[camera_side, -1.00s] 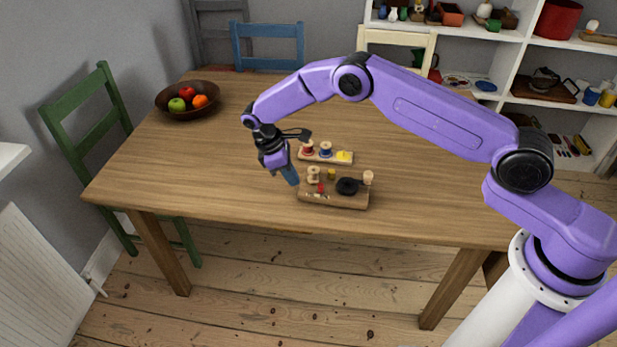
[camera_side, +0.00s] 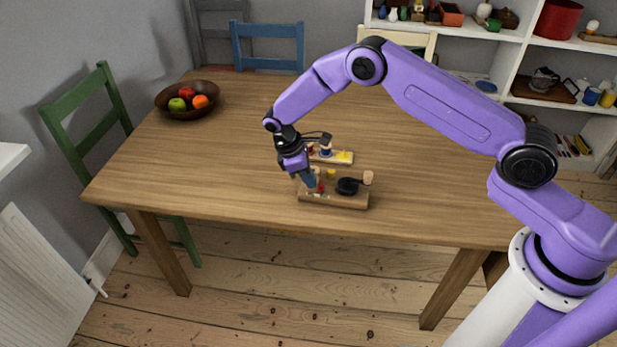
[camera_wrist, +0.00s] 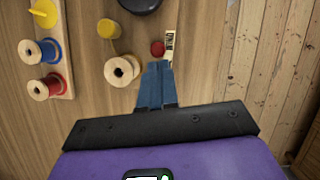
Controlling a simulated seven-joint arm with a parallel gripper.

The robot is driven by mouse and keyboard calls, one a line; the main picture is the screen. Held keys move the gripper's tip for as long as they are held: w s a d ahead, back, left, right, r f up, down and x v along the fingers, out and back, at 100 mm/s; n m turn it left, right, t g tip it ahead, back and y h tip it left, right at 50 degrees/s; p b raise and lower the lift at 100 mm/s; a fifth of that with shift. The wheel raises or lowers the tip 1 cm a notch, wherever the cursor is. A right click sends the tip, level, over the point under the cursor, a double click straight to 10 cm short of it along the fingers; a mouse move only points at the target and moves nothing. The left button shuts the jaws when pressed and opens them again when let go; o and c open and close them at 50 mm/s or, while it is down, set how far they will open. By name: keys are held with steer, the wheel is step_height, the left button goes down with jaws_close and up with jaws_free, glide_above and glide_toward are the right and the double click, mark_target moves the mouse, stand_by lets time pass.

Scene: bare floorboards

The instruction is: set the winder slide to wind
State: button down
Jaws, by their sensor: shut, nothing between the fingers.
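The winder is a wooden board (camera_side: 345,203) on the table, with a black wheel (camera_side: 348,186) and a pale wooden knob (camera_side: 368,177) at its right. Its red slide knob (camera_wrist: 158,48) stands beside a pale printed label strip (camera_wrist: 170,40) whose words I cannot read surely. A pale wooden spool (camera_wrist: 121,70) and a yellow peg (camera_wrist: 108,29) also stand on the board. My gripper (camera_wrist: 157,66) is shut and empty, its blue fingertips just short of the red knob. In the side view my gripper (camera_side: 311,185) is low over the board's left end; contact is unclear.
Behind the winder is a rack (camera_side: 346,158) with red (camera_wrist: 45,87), blue (camera_wrist: 40,52) and yellow (camera_wrist: 42,12) spools or pegs. A fruit bowl (camera_side: 188,113) is at the far left of the table. The table is clear to the left and right of the winder.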

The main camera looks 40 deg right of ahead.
steer(key=shift+s+d, duration=0.85)
steer(key=shift+d, duration=0.1)
steer(key=shift+w+a+f, duration=0.1)
steer(key=shift+w+a, duration=0.1)
steer(key=shift+a, duration=0.2)
steer(key=w+a, duration=0.2)
steer(key=a, duration=0.1)
steer(key=shift+w+a+f+v, duration=0.45)
steer(key=shift+w+a+v, duration=0.35)
steer(key=shift+v, duration=4.7)
steer(key=x, duration=1)
steer(key=shift+d, duration=0.2)
steer(key=shift+s+d+r, duration=0.1)
steer(key=shift+s+d, duration=0.45)
steer(key=shift+d, duration=0.2)
steer(key=shift+s+d+r, duration=0.1)
steer(key=shift+s+d, duration=0.4)
steer(key=shift+d, duration=0.2)
